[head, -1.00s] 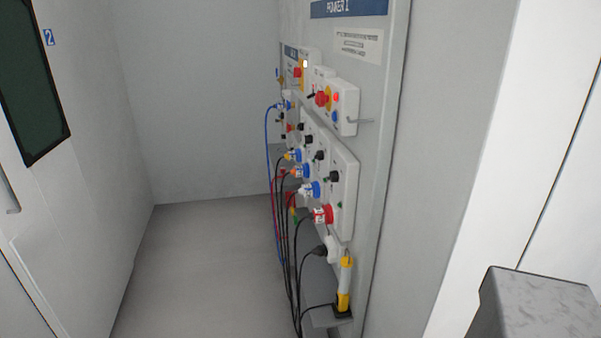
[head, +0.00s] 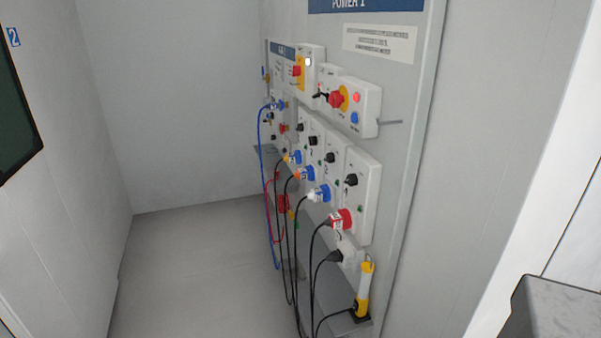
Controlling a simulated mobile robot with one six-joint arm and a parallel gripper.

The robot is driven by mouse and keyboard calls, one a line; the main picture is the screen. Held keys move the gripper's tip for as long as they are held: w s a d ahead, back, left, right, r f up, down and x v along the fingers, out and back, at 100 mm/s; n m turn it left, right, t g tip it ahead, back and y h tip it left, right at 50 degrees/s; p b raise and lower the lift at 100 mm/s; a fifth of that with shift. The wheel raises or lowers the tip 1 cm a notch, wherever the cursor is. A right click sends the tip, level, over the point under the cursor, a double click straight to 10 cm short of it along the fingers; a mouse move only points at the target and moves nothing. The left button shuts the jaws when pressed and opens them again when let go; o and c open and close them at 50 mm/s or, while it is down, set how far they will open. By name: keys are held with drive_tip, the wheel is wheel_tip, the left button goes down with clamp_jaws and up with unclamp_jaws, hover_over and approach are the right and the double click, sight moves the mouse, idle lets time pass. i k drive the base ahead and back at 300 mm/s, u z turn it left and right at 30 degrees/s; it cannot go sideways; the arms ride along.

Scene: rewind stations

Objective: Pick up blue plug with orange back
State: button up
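The blue plug with an orange back (head: 304,174) sits in a socket on the white panel row of the POWER 1 wall, near the picture's middle. A black cable hangs down from it. A blue plug with a yellow back (head: 291,157) is just above and left of it. A blue plug with a white back (head: 319,193) is just below and right. My gripper is not in view.
A red plug (head: 342,220) is lower right in the same row. A yellow-and-white handheld device (head: 365,288) stands below it. Several cables hang along the wall. Switch boxes with red buttons (head: 337,99) jut out above. The floor (head: 190,270) left of the panel is clear.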

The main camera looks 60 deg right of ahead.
sight(302, 174)
drive_tip(key=z, duration=0.5)
drive_tip(key=i, duration=1.15)
drive_tip(key=u, duration=0.1)
